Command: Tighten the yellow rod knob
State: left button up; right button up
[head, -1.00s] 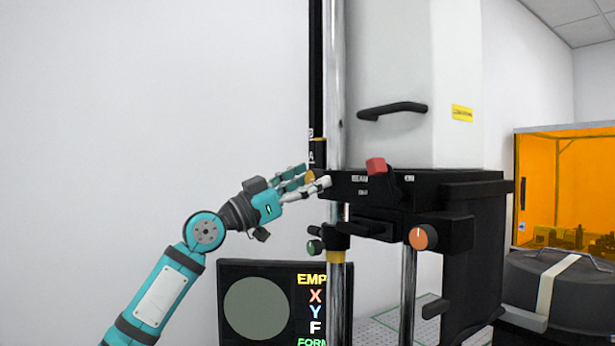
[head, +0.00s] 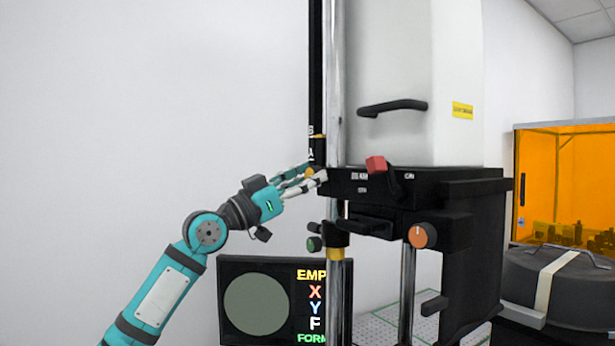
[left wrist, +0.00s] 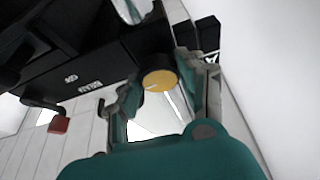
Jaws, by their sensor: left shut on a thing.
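The yellow rod knob (left wrist: 158,80) is a round yellow disc with a pale mark on its face, between the two fingers in the left wrist view. In the head view a small part of the yellow knob (head: 311,170) shows at the fingertips, beside the chrome column (head: 335,80); the fingers partly cover it. My left gripper (head: 315,174) reaches in from the left and is shut on this knob. The fingers also show on both sides of the knob in the left wrist view (left wrist: 160,86). My right gripper is not in view.
A red block-like handle (head: 375,164) and an orange knob (head: 424,235) are on the black instrument body. A display screen (head: 255,303) stands below my arm.

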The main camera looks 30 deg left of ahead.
pick_arm(q)
jog(key=n+y+p, duration=0.1)
jog(key=n+y, duration=0.1)
jog(key=n, duration=0.2)
jog(key=n+y+p, duration=0.1)
jog(key=n+y, duration=0.1)
jog(key=n, duration=0.2)
jog(key=n+y+p, duration=0.1)
jog(key=n+y, duration=0.1)
jog(key=n, duration=0.2)
jog(key=shift+d+r+t, duration=0.1)
jog(key=shift+r+t, duration=0.1)
jog(key=shift+t, duration=0.2)
jog(key=n+y+p, duration=0.1)
jog(key=n, duration=0.2)
jog(key=n+g+y+p, duration=0.1)
jog(key=n+p, duration=0.1)
jog(key=shift+n+p, duration=0.3)
jog(key=shift+n, duration=0.1)
jog(key=shift+n+g+y+p, duration=0.4)
jog(key=shift+n+g+p, duration=0.2)
jog(key=shift+n+p, duration=0.7)
jog(key=shift+f+n, duration=0.1)
jog(key=shift+n, duration=0.3)
jog(key=o, duration=1.2)
